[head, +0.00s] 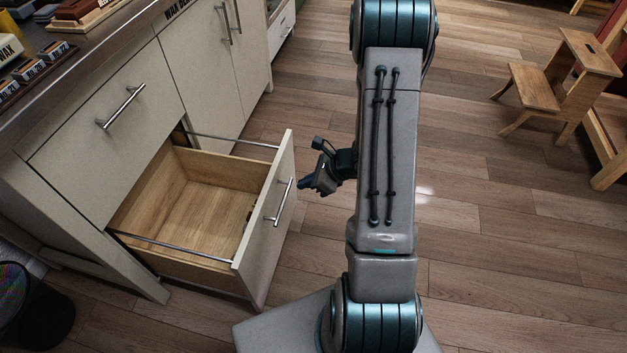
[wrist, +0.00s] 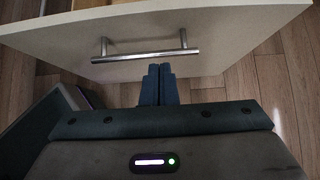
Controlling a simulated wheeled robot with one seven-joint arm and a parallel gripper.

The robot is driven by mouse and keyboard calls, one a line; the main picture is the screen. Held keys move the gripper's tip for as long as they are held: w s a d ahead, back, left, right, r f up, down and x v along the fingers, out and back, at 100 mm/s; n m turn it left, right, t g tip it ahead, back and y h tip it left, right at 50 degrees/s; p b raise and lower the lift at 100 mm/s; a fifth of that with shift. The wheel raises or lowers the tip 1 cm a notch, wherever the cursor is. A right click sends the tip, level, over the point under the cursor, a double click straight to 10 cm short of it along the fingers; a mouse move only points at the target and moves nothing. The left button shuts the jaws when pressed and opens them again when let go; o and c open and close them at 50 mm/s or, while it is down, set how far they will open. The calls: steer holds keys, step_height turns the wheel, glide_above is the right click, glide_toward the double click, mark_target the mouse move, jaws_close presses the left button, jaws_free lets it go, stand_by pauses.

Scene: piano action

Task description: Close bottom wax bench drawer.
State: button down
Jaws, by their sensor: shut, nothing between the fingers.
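The bottom wax bench drawer (head: 265,225) stands pulled well out of the bench in the head view. Its wooden inside is empty where I can see it. A metal bar handle (head: 279,201) runs across its pale front. In the wrist view the drawer front (wrist: 220,35) fills the top, with the handle (wrist: 146,52) just beyond my fingers. My gripper (head: 304,187) is shut and empty, in front of the drawer face near the handle. In the wrist view my gripper's fingertips (wrist: 160,70) are together, just below the handle; I cannot tell whether they touch the front.
The upper drawer (head: 115,120) above it is shut. The bench top (head: 60,70) holds small boxes and blocks. A wooden step stool (head: 560,85) stands at the far right. A dark mesh bin (head: 40,310) is at the lower left.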

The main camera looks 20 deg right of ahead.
mark_target(273, 188)
steer(key=shift+w+a+f+b, duration=0.25)
steer(key=shift+w+a+f, duration=0.25)
steer(key=shift+w+a, duration=0.35)
steer(key=shift+w+a+f+b, duration=0.2)
steer(key=shift+w+a+f, duration=0.3)
steer(key=shift+a, duration=0.5)
steer(key=shift+w+a+f+b, duration=0.25)
steer(key=shift+w+a+f, duration=0.2)
steer(key=shift+w+a, duration=0.4)
steer(key=shift+s+a, duration=0.1)
steer(key=shift+a, duration=0.1)
